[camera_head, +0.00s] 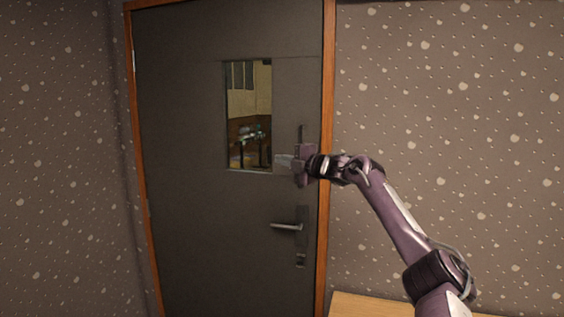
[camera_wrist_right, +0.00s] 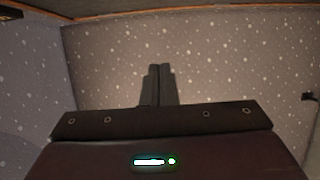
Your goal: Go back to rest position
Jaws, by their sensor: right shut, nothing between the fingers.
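My right gripper (camera_head: 284,162) is raised in front of the dark grey door, near the lower right corner of its small window. Its arm comes in from the lower right. In the right wrist view the two dark fingers of the gripper (camera_wrist_right: 159,72) are together, with nothing between them. Behind them is only the speckled wall (camera_wrist_right: 205,65). My left gripper is in neither view.
The grey door (camera_head: 185,120) stands in an orange-brown wooden frame (camera_head: 327,100). A lever handle (camera_head: 287,226) sits below my right gripper. Speckled walls (camera_head: 450,120) flank the door. A light wooden surface (camera_head: 365,306) shows at the bottom, beside my arm.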

